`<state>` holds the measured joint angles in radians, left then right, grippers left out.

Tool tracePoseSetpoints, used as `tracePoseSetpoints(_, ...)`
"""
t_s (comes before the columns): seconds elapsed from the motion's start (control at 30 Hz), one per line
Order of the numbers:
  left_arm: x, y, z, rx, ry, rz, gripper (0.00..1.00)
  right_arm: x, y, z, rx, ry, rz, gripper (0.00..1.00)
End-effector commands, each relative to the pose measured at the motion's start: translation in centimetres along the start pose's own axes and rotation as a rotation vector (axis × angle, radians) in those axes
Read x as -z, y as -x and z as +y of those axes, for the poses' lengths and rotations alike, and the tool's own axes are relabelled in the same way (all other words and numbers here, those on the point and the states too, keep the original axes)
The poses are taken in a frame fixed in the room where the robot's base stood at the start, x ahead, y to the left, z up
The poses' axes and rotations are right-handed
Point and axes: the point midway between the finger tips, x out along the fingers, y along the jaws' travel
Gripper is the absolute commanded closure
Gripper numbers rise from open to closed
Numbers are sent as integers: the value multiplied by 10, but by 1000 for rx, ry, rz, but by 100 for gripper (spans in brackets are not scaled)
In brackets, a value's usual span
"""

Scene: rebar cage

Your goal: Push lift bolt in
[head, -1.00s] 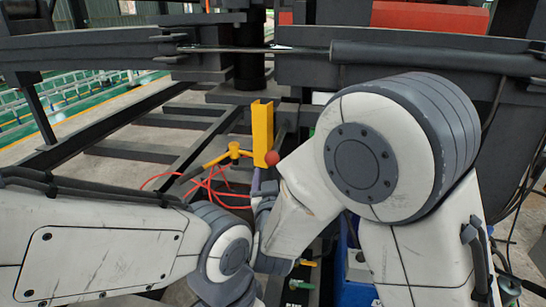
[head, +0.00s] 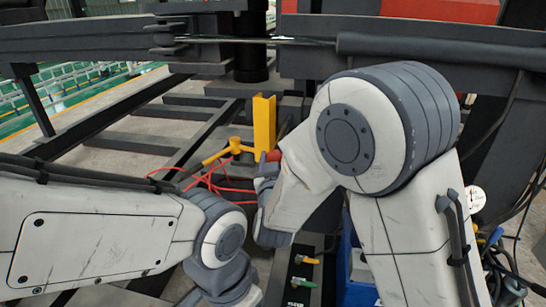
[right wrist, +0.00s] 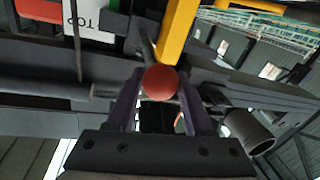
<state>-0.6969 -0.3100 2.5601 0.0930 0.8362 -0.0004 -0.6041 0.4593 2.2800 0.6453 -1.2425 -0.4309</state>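A red ball knob (head: 273,156) on a dark rod sits beside an upright yellow bracket (head: 264,123); I take it as the lift bolt's end. In the right wrist view the knob (right wrist: 160,82) lies between the tips of my right gripper (right wrist: 160,90), with a narrow gap seeming to show on each side. The fingers are dark purple and apart. In the head view my right gripper (head: 266,168) is close to the knob, partly hidden by my arm. The bolt's shaft is mostly hidden. My left gripper is out of view below my left arm.
Dark steel beams (head: 410,50) cross the back. A blue box (head: 355,275) is below my right arm.

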Motion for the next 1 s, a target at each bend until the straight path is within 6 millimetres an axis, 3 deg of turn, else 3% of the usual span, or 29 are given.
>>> tracePoseSetpoints(0.23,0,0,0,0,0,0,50,0,-3,1,-3,-1,1,100)
tracePoseSetpoints(0.53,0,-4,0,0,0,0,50,-1,-47,8,-2,-2,1,100)
tracePoseSetpoints(0.83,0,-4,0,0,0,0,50,0,-50,8,-1,-2,5,100)
tracePoseSetpoints(0.87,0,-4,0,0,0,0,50,0,-50,8,-2,-2,5,41)
tracePoseSetpoints(0.9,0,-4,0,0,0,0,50,0,-50,8,-2,-2,4,25)
tracePoseSetpoints(0.93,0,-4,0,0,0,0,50,0,-50,8,-1,-2,4,19)
tracePoseSetpoints(1.0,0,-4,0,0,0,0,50,0,-49,8,-1,-1,3,19)
